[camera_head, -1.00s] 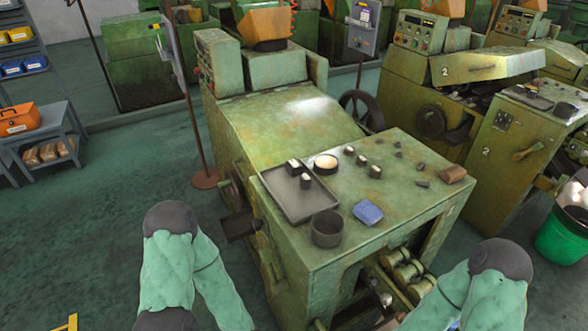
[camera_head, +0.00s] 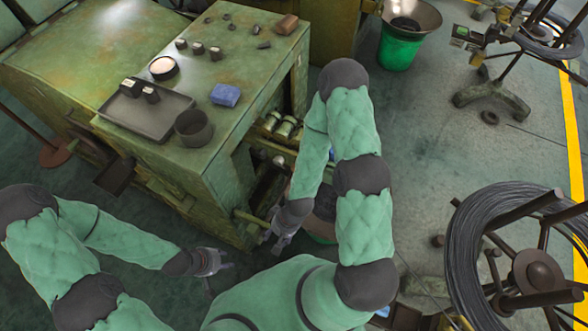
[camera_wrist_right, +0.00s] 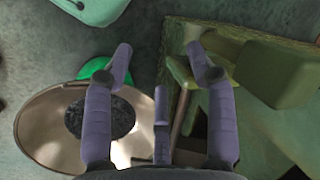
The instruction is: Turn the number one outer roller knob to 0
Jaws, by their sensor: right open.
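The green machine (camera_head: 225,140) stands left of centre in the head view. Pale rollers (camera_head: 284,128) show in its open front, partly covered by my right arm. I cannot make out the outer roller's knob or any number on it. My right gripper (camera_head: 272,243) is low in front of the machine; in the right wrist view its fingers (camera_wrist_right: 162,65) are spread and empty, with a green machine part (camera_wrist_right: 180,75) beyond them. My left gripper (camera_head: 228,266) hangs over the floor, in front of the machine and apart from it; its finger opening is too small to judge.
On the machine top lie a dark tray (camera_head: 145,125), a dark cup (camera_head: 193,128), a blue block (camera_head: 225,95) and small parts. A bowl (camera_wrist_right: 45,130) on a green bucket stands close to my right gripper. A wire coil (camera_head: 465,240) stands at right.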

